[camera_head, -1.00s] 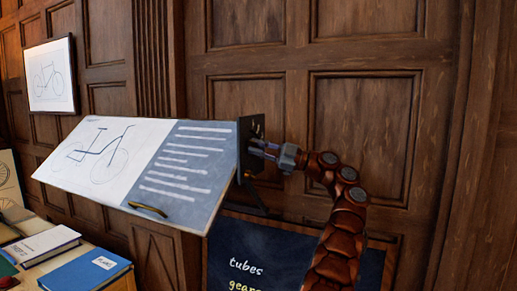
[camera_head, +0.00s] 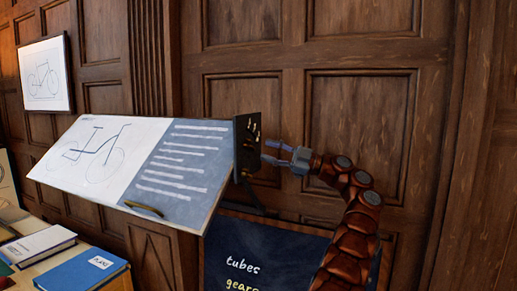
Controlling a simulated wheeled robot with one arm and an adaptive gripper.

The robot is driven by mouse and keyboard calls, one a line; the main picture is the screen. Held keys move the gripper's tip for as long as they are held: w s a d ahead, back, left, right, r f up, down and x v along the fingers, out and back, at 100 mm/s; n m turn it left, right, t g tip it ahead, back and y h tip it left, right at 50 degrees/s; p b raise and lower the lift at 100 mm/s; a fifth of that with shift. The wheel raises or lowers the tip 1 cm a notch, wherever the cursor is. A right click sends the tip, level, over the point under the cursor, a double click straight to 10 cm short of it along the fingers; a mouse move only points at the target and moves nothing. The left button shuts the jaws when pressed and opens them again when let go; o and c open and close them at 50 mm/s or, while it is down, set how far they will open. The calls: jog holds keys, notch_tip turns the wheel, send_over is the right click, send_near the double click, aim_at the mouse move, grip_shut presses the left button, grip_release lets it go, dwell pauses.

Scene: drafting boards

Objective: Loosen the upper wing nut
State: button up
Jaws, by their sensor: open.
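The tilted drafting board (camera_head: 180,200) carries a bicycle drawing and lines of writing. At its right end is a dark upright bracket plate (camera_head: 241,165) with several small brass-coloured fittings (camera_head: 252,130) on its side. I cannot tell which fitting is the upper wing nut at this size. My gripper (camera_head: 270,152) is open and empty, with its two fingers spread and pointing left at the plate. A small gap shows between the fingertips and the plate.
A dark board with chalk words (camera_head: 250,262) stands below the drafting board. Blue books (camera_head: 88,275) lie on a table at the lower left. A framed bicycle drawing (camera_head: 45,75) hangs on the panelled wall.

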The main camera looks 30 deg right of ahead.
jog(key=v, duration=0.6)
jog(key=shift+s+d, duration=0.2)
jog(key=shift+f, duration=0.1)
